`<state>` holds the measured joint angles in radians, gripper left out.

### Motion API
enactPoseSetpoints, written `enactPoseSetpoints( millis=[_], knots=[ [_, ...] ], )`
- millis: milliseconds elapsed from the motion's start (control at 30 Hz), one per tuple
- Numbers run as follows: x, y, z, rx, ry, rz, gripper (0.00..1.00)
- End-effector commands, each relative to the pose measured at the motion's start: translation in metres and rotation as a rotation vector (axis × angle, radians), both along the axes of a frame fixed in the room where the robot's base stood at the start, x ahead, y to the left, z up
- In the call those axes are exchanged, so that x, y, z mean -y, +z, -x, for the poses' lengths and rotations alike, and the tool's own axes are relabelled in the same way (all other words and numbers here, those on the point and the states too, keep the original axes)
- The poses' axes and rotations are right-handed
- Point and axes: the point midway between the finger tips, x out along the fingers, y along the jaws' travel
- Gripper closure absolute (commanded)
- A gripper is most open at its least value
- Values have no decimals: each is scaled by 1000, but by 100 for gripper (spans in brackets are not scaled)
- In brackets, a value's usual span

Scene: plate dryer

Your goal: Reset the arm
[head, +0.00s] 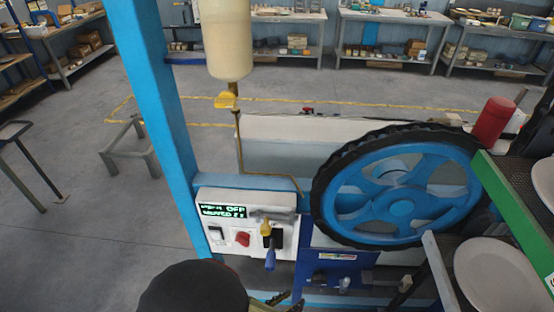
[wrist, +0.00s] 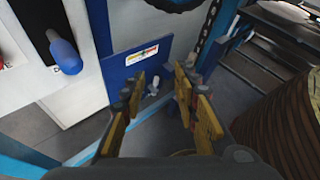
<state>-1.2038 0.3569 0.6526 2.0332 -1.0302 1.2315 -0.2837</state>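My gripper (wrist: 160,88) is open and empty in the wrist view, with its two yellow-padded fingers apart. It points toward the blue lower panel (wrist: 148,58) of the machine and the small white-tipped knob there. In the head view, only bits of the gripper (head: 286,301) show at the bottom edge, below the control box. My dark round arm link hides part of the floor to the left. The white control box (head: 222,226) has a display reading OFF, a red knob (head: 242,239) and a blue-handled lever (head: 270,257) hanging down.
A large blue wheel (head: 401,207) with a black rim stands right of the control box. A blue post (head: 158,100) rises at left. A white plate (head: 500,274) sits at lower right beside a green rail (head: 515,205). A brown ribbed cylinder (wrist: 285,130) is close on the gripper's right.

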Motion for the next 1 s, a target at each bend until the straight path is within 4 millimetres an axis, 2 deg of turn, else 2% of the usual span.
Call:
enactPoseSetpoints(
  millis=[100,200,400,600,767,867,1000],
  knots=[
    [23,19,18,46,-305,-231,70],
    [33,34,34,93,-558,-419,70],
    [37,69,50,206,-1018,-779,70],
    [39,114,46,341,-1400,-1124,70],
    [52,158,36,465,-1622,-1390,70],
    [69,188,30,557,-1713,-1545,70],
    [104,226,27,718,-1764,-1717,70]
  ],
)
